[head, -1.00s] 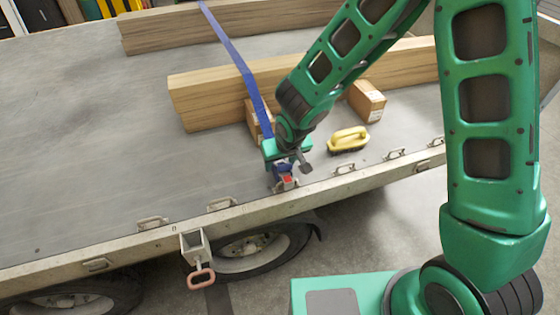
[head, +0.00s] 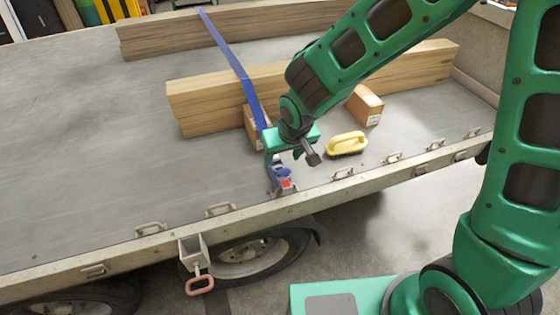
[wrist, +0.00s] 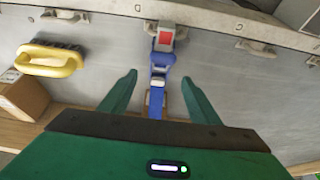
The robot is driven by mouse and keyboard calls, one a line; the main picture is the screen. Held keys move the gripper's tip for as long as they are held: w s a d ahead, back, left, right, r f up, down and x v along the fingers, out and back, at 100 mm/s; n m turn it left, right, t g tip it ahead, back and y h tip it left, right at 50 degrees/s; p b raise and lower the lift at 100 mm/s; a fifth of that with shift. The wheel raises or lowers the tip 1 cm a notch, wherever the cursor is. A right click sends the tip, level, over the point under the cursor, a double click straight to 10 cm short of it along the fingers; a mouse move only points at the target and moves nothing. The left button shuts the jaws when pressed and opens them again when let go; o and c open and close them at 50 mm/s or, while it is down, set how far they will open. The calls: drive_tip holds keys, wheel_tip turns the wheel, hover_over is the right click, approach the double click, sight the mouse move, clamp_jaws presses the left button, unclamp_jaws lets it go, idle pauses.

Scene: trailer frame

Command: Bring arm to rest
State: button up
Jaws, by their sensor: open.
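My gripper (wrist: 160,95) is open and empty in the wrist view, its two green fingers apart on either side of the blue strap's ratchet buckle (wrist: 160,62). In the head view my gripper (head: 286,156) hangs just above the trailer's near edge, over the buckle (head: 281,176) with its red part. I cannot tell whether the fingers touch the buckle or strap. The blue strap (head: 233,62) runs from the buckle back over the timber beams.
A yellow-handled brush (head: 347,143) lies right of my gripper on the trailer bed (head: 90,140). Metal lashing rings (head: 220,209) line the edge. The bed's left side is clear.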

drive_tip(key=shift+v, duration=1.1)
drive_tip(key=s+d+r+m+g+h, duration=0.1)
drive_tip(key=s+d+r+m, duration=0.15)
drive_tip(key=d, duration=0.65)
drive_tip(key=s+d+r+m+h, duration=0.1)
drive_tip(key=d+r, duration=0.2)
drive_tip(key=d, duration=0.5)
drive_tip(key=s+d+r+m+g+h, duration=0.1)
drive_tip(key=s+d+r+m, duration=0.1)
drive_tip(key=d, duration=0.7)
drive_tip(key=s+d+r+m, duration=0.1)
drive_tip(key=s+d, duration=0.2)
drive_tip(key=s, duration=0.3)
drive_tip(key=s+d+r+m+g+y, duration=0.1)
drive_tip(key=s+d, duration=0.2)
drive_tip(key=s, duration=0.3)
drive_tip(key=s+d+r+m+g+y, duration=0.1)
drive_tip(key=s+d+r+m, duration=0.1)
drive_tip(key=s+d, duration=0.2)
drive_tip(key=s, duration=0.3)
